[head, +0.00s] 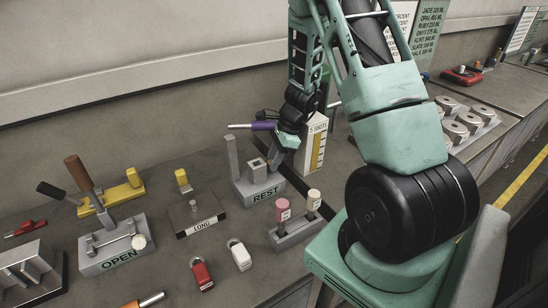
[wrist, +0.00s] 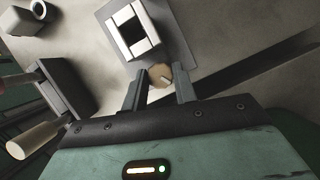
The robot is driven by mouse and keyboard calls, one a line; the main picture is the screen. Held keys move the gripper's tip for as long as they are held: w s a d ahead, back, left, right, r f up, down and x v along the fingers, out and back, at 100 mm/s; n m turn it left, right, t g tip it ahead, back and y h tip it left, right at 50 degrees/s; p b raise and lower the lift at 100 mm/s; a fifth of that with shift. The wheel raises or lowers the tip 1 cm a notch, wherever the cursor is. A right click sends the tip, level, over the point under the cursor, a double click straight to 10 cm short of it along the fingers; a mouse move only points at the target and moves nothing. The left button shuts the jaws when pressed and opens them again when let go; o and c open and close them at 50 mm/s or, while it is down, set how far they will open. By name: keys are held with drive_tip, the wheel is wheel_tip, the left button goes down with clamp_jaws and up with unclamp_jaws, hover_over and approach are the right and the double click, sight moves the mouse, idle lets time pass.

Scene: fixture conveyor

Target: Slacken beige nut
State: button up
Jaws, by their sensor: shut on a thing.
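My gripper (wrist: 160,84) is shut on a small round tan piece (wrist: 159,72), which shows between the two fingertips in the wrist view with a pale line across it. I cannot tell whether it is the beige nut or the end of a tool. In the head view my gripper (head: 279,158) is just right of the hollow square socket (head: 257,164) on the REST block (head: 265,193), and the held piece is hidden. The socket shows in the wrist view (wrist: 117,22), apart from the fingers. A round beige knob (head: 138,242) sits on the OPEN block (head: 105,262).
A stand (head: 293,238) with pink and cream cylinders is close below my gripper in the head view. A tall post (head: 232,158) rises from the REST block. A purple-handled tool (head: 264,126) and white scale box (head: 316,140) are behind. Two padlocks (head: 201,274) lie in front.

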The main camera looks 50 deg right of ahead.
drive_tip(key=shift+w+n+g, duration=0.1)
drive_tip(key=shift+n+g, duration=0.3)
drive_tip(key=shift+n, duration=0.6)
drive_tip(key=o, duration=0.7)
drive_tip(key=shift+d+r, duration=0.1)
drive_tip(key=shift+r, duration=0.05)
drive_tip(key=b+v, duration=0.1)
drive_tip(key=v, duration=1.6)
drive_tip(key=shift+d, duration=0.2)
